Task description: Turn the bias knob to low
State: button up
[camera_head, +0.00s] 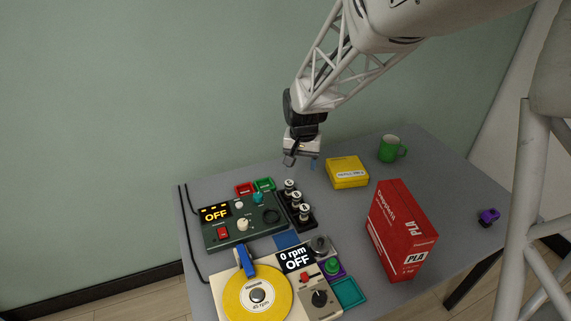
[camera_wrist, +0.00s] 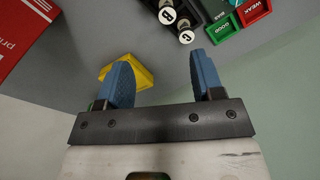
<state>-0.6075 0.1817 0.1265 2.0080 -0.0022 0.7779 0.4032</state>
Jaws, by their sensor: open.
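A dark green unit (camera_head: 226,237) with a lit display reading OFF (camera_head: 215,214) stands at the table's left. It carries a cream pointer knob (camera_head: 243,224), a smaller pale knob (camera_head: 239,205), a teal part (camera_head: 258,198) and a red switch (camera_head: 223,232). Labels are too small to read, so I cannot tell which knob is bias or its setting. My gripper (camera_head: 302,161) is open and empty above the table's back, right of and behind this unit. Its blue fingers are spread in the wrist view (camera_wrist: 164,77), where no knob shows.
Several white-capped tubes (camera_head: 291,185) stand in a black rack beside the unit. Red (camera_head: 245,188) and green trays (camera_head: 265,184) lie behind it. A yellow box (camera_head: 347,171), green mug (camera_head: 388,149), tall red PLA box (camera_head: 399,230) and yellow-disc machine (camera_head: 234,304) stand around.

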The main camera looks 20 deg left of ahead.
send_over(258, 195)
jog(key=shift+n+g, duration=0.3)
notch_tip(258, 195, down, 10)
jog(key=shift+a+f, duration=0.1)
jog(key=shift+f, duration=0.1)
jog(key=shift+f, duration=3.8)
jog(key=shift+c, duration=0.2)
